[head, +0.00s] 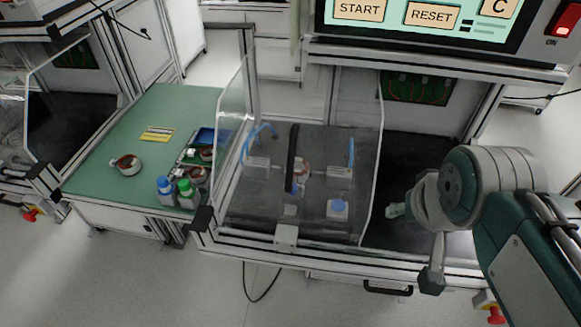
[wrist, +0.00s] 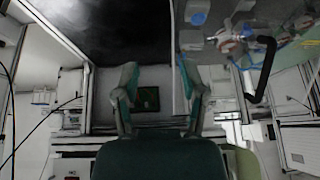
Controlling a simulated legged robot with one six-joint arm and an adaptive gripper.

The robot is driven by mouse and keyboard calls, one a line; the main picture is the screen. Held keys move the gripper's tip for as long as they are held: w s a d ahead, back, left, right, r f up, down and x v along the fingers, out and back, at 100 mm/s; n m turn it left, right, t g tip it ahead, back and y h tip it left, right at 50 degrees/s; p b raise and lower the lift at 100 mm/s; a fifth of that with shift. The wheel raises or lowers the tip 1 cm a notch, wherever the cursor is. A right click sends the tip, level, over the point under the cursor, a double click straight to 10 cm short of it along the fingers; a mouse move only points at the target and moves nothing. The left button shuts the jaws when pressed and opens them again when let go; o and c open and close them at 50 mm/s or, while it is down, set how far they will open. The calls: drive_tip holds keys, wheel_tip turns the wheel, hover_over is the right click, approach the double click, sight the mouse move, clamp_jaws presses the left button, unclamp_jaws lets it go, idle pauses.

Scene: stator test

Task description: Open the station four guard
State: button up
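The station guard (head: 340,112) is a clear panel with a thin pale edge, standing across the left part of the middle bay in the head view. A dark upright handle (head: 292,158) is on it; the handle also shows in the wrist view (wrist: 262,72), at the right. A fixture with blue parts (head: 337,208) shows through the panel. My gripper (head: 415,245) is right of the panel's edge, apart from the handle. Its fingers are spread with nothing between them, as the wrist view (wrist: 156,75) also shows. I cannot read a station number.
A screen with START and RESET buttons (head: 432,15) hangs above. A green bench (head: 110,160) at left holds bottles (head: 176,192) and copper-wound rings (head: 127,164). The right part of the bay (head: 400,170) has a dark, clear floor. A red stop button (head: 496,315) is low right.

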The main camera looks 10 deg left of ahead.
drive_tip(key=w+a+r+y, duration=0.1)
drive_tip(key=w+a+r, duration=0.3)
drive_tip(key=w+a, duration=0.5)
drive_tip(key=n+g, duration=0.1)
approach(291, 158)
drive_tip(key=shift+y, duration=0.3)
drive_tip(key=x, duration=1.1)
drive_tip(key=shift+d+f, duration=0.1)
drive_tip(key=shift+d, duration=0.1)
clamp_jaws()
